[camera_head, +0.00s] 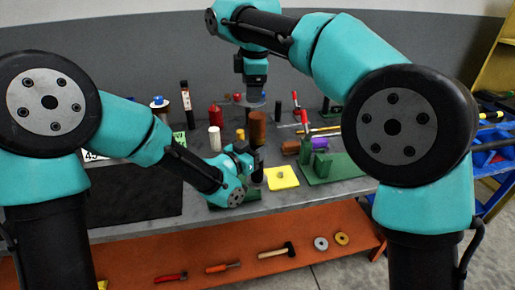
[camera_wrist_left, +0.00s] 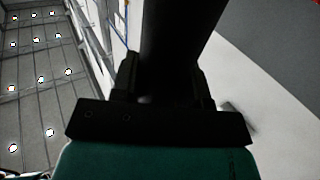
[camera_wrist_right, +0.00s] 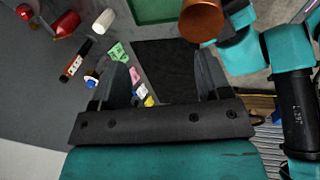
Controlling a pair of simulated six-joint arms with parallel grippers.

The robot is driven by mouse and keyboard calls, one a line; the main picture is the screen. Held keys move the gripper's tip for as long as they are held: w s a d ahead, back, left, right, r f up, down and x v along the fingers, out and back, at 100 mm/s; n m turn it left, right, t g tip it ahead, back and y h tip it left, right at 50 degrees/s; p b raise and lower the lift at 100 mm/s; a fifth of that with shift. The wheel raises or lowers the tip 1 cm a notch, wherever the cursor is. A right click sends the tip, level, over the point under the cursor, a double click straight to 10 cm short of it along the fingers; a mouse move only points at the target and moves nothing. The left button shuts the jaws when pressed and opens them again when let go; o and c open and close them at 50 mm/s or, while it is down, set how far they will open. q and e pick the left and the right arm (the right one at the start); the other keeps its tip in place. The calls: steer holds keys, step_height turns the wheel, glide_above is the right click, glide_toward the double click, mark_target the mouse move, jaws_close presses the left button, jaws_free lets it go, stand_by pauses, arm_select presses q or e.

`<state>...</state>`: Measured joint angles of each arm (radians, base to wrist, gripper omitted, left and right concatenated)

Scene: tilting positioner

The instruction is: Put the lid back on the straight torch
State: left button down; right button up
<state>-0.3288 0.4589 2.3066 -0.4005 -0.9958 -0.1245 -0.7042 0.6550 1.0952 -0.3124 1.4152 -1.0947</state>
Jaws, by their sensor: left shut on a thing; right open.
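My left gripper (camera_head: 256,168) is shut on a dark upright cylinder with a copper-brown upper part (camera_head: 257,127), which appears to be the straight torch. In the left wrist view the dark shaft (camera_wrist_left: 178,45) fills the space between the fingers. The copper part also shows at the top of the right wrist view (camera_wrist_right: 201,20). My right gripper (camera_head: 254,97) points down above and behind the torch, open and empty. Its spread fingers show in the right wrist view (camera_wrist_right: 160,85). I cannot tell which piece is the separate lid.
A yellow block (camera_head: 282,178) and a green fixture (camera_head: 332,168) stand right of the torch. A white cylinder (camera_head: 214,140), a red cylinder (camera_head: 215,115) and a dark bottle (camera_head: 186,100) stand to the left. A black mat (camera_head: 130,195) covers the bench's left part.

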mark_target(257, 127)
steer(key=s+d+f+g, duration=0.1)
steer(key=s+f+g+h, duration=0.1)
steer(key=s, duration=0.1)
steer(key=shift+d+f+n, duration=0.3)
steer(key=shift+d+f, duration=0.05)
steer(key=shift+f, duration=4)
steer(key=shift+c, duration=0.2)
